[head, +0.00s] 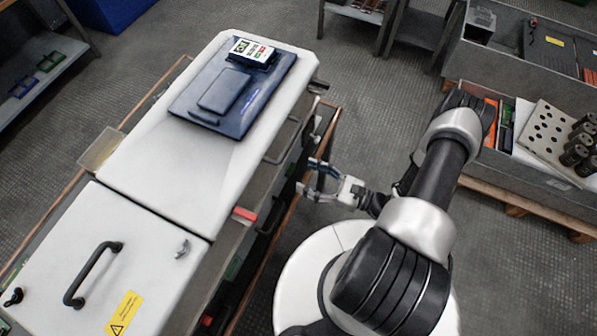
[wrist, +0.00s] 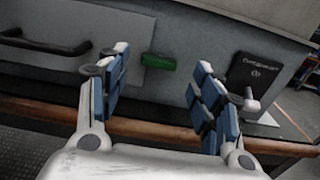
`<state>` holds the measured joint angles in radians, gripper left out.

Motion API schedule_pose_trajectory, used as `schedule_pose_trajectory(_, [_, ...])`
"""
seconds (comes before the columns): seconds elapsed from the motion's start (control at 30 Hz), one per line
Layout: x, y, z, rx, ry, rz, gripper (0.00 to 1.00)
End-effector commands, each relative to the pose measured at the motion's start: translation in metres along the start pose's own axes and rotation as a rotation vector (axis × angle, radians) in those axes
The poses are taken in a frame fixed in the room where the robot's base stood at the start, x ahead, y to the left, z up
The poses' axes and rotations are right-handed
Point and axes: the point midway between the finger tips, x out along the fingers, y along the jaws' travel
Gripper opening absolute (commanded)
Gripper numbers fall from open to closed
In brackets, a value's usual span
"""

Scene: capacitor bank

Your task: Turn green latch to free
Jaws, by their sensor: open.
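The green latch (wrist: 158,62) shows in the wrist view as a small green bar lying roughly level on the grey cabinet face. My gripper (wrist: 163,75) is open and empty, with its blue-padded fingers to the left and right of the latch in the picture. The fingers appear apart from the latch, which lies beyond them. In the head view my gripper (head: 312,180) is beside the long side of the white cabinet (head: 160,160). I cannot pick out the green latch with certainty in the head view.
A dark bar handle (wrist: 45,45) is left of the latch, and a black plate (wrist: 255,75) is to its right. A red piece (head: 245,214) protrudes from the cabinet's side. A blue panel with a display (head: 254,52) lies on top. Grey crates (head: 545,170) stand at right.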

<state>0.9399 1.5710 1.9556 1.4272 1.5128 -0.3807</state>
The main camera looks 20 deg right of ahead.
Motion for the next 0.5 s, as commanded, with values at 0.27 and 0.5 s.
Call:
schedule_pose_trajectory(0.27, [0.034,0.001,0.0,0.0,0.0,0.003,0.6])
schedule_pose_trajectory(0.5, [0.04,0.0,0.0,-0.001,0.0,0.0,0.6])
